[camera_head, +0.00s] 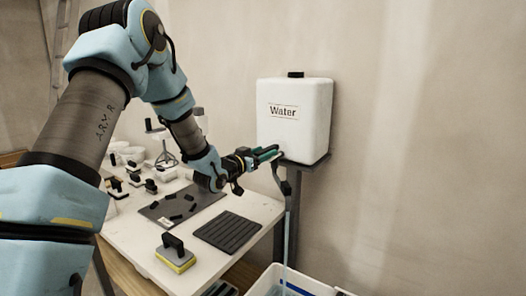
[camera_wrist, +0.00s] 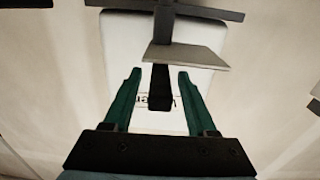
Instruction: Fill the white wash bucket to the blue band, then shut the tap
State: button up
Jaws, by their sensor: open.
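A white water tank (camera_head: 293,118) labelled "Water" sits on a wall bracket. Its dark tap (camera_head: 284,184) hangs at the front, with a thin pale-blue stream (camera_head: 287,245) running down from it. My gripper (camera_head: 268,153) is open beside the tap, at the front of the tank. In the wrist view, my gripper's green fingers (camera_wrist: 157,95) stand apart, with a dark bar (camera_wrist: 160,88) between them, not clearly gripped.
A white worktable (camera_head: 135,240) stands at the left. It holds a dark ribbed mat (camera_head: 227,232), a grey board (camera_head: 183,207) with small black pieces, a yellow-edged sponge float (camera_head: 175,256) and several other tools. The wall at the right is bare.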

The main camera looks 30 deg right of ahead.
grip_shut()
dwell(0.4)
dwell(1.0)
